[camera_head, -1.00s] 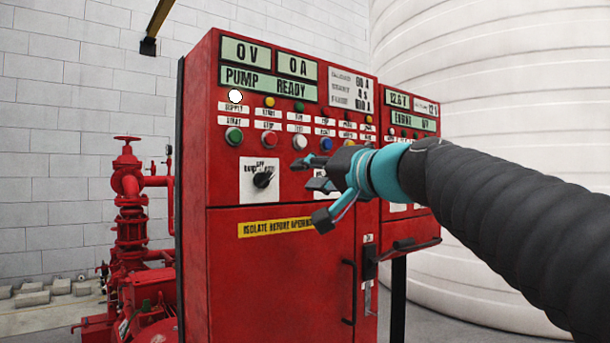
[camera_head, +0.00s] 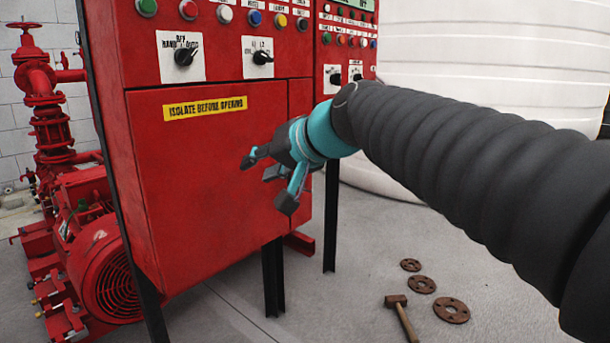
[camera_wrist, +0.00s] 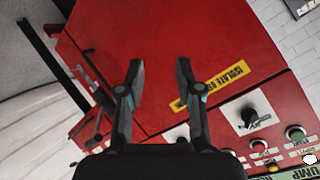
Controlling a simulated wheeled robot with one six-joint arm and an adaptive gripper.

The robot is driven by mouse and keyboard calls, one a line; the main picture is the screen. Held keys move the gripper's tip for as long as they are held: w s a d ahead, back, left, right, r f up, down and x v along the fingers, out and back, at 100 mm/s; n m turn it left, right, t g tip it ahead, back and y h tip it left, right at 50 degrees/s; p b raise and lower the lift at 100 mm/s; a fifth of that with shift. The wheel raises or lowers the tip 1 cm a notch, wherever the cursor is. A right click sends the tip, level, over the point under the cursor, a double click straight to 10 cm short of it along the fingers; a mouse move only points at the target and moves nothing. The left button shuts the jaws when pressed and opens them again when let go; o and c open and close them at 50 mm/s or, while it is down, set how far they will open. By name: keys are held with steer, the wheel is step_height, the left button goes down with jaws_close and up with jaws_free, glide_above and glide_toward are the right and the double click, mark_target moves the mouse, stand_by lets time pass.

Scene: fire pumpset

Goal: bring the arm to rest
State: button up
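My gripper (camera_head: 268,178) is in front of the lower door of the red control cabinet (camera_head: 200,150) in the head view. Its fingers are spread apart with nothing between them. In the wrist view my gripper (camera_wrist: 160,78) also shows two separated fingers over the red door, with the yellow label (camera_wrist: 215,85) beside the right finger. My arm, in a black ribbed sleeve with a teal band, reaches in from the right. I cannot tell the exact gap between the fingers and the door.
Rotary switches (camera_head: 185,55) and buttons line the cabinet above. A red pump motor (camera_head: 105,270) stands at left. A hammer (camera_head: 403,318) and several rusty flanges (camera_head: 451,310) lie on the floor at lower right. A white tank (camera_head: 450,60) stands behind.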

steer(key=s+d+f+m+g+h+p, duration=0.1)
steer(key=s+d+f+h+p, duration=0.4)
steer(key=s+d+f, duration=1.6)
steer(key=d+g+h, duration=0.1)
steer(key=d+h, duration=0.1)
steer(key=h, duration=0.2)
steer(key=shift+s+g, duration=0.4)
steer(key=shift+d, duration=0.1)
